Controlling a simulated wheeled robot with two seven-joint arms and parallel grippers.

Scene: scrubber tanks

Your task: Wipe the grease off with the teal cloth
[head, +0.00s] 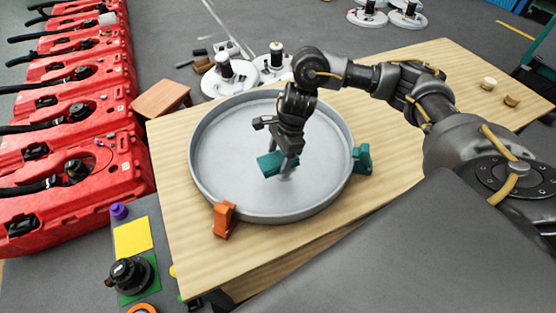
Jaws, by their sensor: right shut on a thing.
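A round grey pan (215,185) with a raised rim lies on the wooden table. My right gripper (284,166) reaches down over the middle of the pan and is shut on the teal cloth (268,162). The cloth is a small folded block, low over the pan floor; I cannot tell whether it touches. A faint lighter patch shows under the fingers, but I cannot make out grease clearly. The gripper hides part of the pan floor. My left gripper is not in view.
An orange clamp (223,219) and a teal clamp (362,159) sit at the pan's rim. Red tanks (85,170) line the left side. A dark knob (131,273) stands at the lower left. Two small knobs (488,83) (512,100) lie far right.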

